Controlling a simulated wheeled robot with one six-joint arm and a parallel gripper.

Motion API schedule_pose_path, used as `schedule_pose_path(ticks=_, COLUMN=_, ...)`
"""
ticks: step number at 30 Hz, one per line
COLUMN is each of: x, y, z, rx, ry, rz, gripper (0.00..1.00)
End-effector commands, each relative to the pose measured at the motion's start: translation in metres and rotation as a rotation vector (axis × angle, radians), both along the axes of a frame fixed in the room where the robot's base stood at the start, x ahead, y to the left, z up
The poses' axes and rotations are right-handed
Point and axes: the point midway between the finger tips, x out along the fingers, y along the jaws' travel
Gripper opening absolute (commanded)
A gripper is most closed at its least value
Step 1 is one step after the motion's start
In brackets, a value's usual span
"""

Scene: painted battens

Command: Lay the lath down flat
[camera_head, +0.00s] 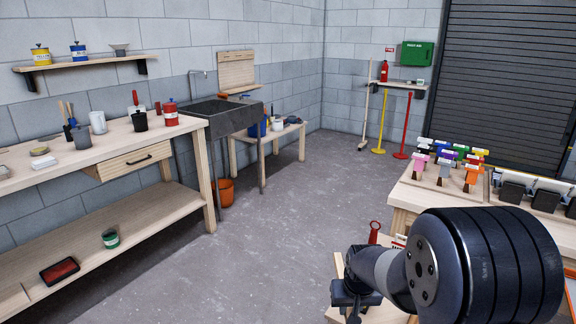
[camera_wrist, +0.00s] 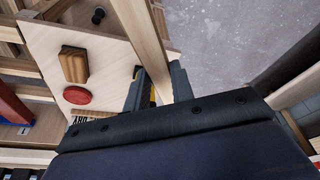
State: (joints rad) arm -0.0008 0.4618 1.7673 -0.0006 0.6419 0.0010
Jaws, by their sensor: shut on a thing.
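The lath (camera_wrist: 144,38) is a long, pale wooden strip. In the wrist view it runs from the top edge down between the two dark fingers of my gripper (camera_wrist: 157,74). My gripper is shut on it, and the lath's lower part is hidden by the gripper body. In the head view my gripper (camera_head: 354,292) is at the lower right, partly covered by my arm. I cannot clearly pick out the lath from the other pale wood there. Its far end is outside the wrist view.
A pale board (camera_wrist: 110,58) below my gripper carries a wooden block (camera_wrist: 74,65), a red disc (camera_wrist: 77,95) and a black knob (camera_wrist: 98,15). A workbench (camera_head: 150,137) lines the left wall. The middle floor is clear.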

Motion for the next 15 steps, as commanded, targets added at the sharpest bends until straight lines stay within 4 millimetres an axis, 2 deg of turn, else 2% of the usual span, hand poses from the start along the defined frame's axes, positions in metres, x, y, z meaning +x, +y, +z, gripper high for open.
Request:
schedule_pose_path(ticks=1, x=0.000, y=0.000, z=-0.016, rx=0.000, ry=-0.001, rz=0.000, gripper=0.00)
schedule_pose_path(ticks=3, x=0.000, y=0.000, z=-0.026, rx=0.000, ry=-0.001, rz=0.000, gripper=0.00)
schedule_pose_path(ticks=15, x=0.000, y=0.000, z=-0.068, rx=0.000, ry=-0.001, rz=0.000, gripper=0.00)
